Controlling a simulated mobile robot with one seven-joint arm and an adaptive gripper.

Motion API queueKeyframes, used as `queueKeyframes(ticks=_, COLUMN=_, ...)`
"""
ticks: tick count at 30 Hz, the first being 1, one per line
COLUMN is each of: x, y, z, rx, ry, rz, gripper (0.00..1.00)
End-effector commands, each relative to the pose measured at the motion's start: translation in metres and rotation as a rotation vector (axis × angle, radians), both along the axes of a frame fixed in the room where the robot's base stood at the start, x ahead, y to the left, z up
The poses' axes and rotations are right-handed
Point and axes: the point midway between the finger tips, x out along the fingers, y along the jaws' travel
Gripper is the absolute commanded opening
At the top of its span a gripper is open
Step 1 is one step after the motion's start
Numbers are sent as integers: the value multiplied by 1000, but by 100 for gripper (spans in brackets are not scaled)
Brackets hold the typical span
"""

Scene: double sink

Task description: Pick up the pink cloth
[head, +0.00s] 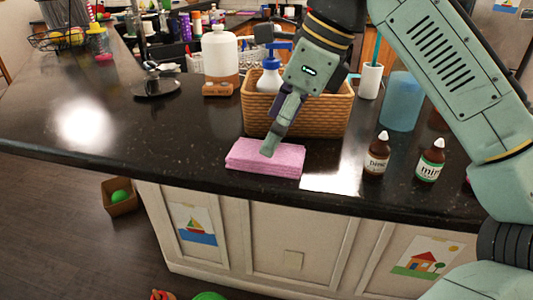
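The pink cloth (255,163) is a folded, flat stack on the dark counter, close to its front edge and in front of the wicker basket. My gripper (270,146) points down, with its fingertip at the back right part of the cloth. I cannot tell whether it touches the cloth or hovers just above it. The fingers overlap in this view, so their opening is hidden.
The wicker basket (325,116) with a blue-topped bottle (269,80) stands right behind the gripper. Two small brown bottles, one labelled mint (430,165), and a blue cup (402,103) stand to the right. The counter (150,130) left of the cloth is clear.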

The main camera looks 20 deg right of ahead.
Motion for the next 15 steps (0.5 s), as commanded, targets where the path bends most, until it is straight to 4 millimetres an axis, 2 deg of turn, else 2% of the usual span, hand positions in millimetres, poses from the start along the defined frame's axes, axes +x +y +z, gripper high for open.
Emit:
queueKeyframes(ticks=9, x=12, y=6, z=-40, rx=-1, ry=2, rz=0, gripper=78)
queueKeyframes(ticks=15, x=13, y=8, z=-46, rx=-1, ry=-1, rz=0, gripper=78)
